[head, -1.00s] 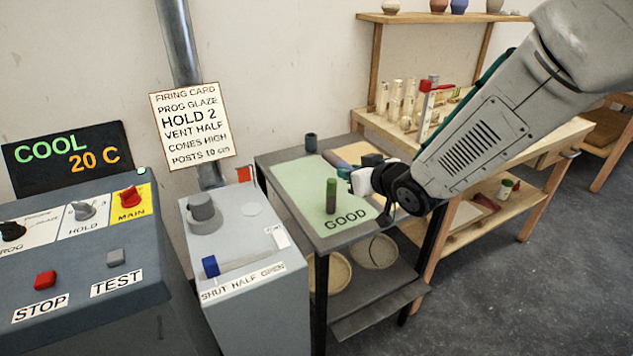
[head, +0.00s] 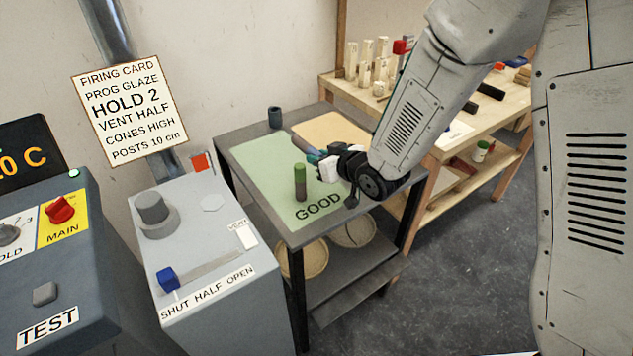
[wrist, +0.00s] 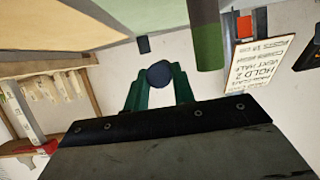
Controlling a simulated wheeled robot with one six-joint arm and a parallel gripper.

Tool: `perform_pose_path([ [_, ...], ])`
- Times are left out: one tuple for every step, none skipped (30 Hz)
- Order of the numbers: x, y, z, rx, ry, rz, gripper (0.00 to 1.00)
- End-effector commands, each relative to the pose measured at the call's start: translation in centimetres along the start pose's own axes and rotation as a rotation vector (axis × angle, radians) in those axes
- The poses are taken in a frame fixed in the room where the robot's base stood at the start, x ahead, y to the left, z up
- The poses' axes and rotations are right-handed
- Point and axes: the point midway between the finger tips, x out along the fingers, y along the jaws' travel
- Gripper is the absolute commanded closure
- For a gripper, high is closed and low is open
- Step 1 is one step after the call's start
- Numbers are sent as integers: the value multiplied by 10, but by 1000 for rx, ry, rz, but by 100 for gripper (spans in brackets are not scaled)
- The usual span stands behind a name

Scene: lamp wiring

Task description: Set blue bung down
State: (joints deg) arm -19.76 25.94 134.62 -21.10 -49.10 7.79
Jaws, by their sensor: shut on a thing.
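The blue bung (wrist: 159,74) shows in the wrist view as a dark blue round end between the two green fingers of my gripper (wrist: 158,88). My gripper is shut on it. In the head view my gripper (head: 314,156) is over the table, near the edge between the green GOOD mat (head: 262,165) and the tan mat (head: 335,130). The bung cannot be made out clearly there, and I cannot tell its height above the surface.
A green-topped brown cylinder (head: 300,183) stands upright on the green mat, close to my gripper. The grey vent box (head: 190,245) is left of the table. A wooden bench (head: 440,110) stands behind, right.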

Motion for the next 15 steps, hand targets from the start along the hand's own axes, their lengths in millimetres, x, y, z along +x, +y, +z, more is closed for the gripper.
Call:
perform_pose_path([
  [5, 0, 15, 3, -7, 0, 100],
  [8, 0, 20, 2, -5, 0, 100],
  [11, 0, 28, 2, -5, 0, 100],
  [13, 0, 33, 2, -4, 0, 100],
  [15, 0, 38, 2, -4, 0, 100],
  [17, 0, 42, 1, -2, 0, 100],
  [19, 0, 45, 1, -2, 0, 100],
  [20, 0, 47, 0, -1, 0, 100],
  [21, 0, 49, 0, 0, 0, 100],
  [21, 0, 50, 0, 0, 0, 100],
  [22, 0, 52, 0, 1, 1, 100],
  [22, 0, 54, 0, 1, 1, 100],
  [23, 0, 55, 1, 0, 1, 100],
  [24, 0, 58, 1, 0, 1, 100],
  [26, 0, 62, 1, -2, 1, 100],
])
